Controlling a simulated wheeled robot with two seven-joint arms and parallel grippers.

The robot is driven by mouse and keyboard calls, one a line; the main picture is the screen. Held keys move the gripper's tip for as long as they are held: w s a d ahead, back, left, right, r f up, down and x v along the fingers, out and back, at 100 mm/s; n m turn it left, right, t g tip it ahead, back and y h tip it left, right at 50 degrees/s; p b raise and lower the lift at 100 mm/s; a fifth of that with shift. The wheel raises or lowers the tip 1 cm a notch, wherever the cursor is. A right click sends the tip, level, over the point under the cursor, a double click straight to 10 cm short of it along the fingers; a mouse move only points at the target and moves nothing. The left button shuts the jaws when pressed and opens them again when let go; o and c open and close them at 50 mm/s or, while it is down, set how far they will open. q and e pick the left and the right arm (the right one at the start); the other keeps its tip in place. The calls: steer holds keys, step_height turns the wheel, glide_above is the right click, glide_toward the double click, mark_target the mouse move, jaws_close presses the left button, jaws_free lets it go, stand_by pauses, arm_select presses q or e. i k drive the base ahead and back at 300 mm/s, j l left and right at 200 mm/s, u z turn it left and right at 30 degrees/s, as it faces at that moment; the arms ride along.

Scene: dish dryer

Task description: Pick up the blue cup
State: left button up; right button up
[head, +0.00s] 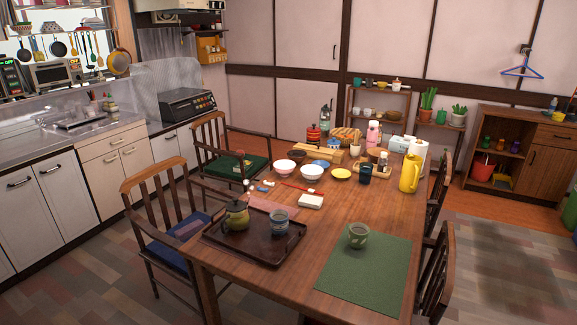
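A small grey-blue cup with a pale band (279,225) stands upright on a dark tray (262,249) near the front left of the wooden table. A teapot (236,215) stands close to its left on the same tray. A darker blue-teal tumbler (366,175) stands farther back on the table, by a yellow bowl. I cannot tell for sure which of these two is the blue cup meant. A green cup (357,235) stands on a green mat. Neither of my grippers shows in the head view.
The wooden table (290,270) is crowded at the back with bowls, bottles and bread. A yellow pitcher (410,173) stands at its right. The green mat (365,270) is mostly clear. Chairs stand along both sides, one close to the tray (165,225).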

mark_target(279, 218)
steer(key=i+j+z, duration=0.1)
steer(key=j, duration=0.2)
steer(key=i+j, duration=0.25)
steer(key=i+j+z, duration=0.15)
steer(key=j, duration=0.25)
steer(key=i+j+z, duration=0.1)
steer(key=j, duration=0.2)
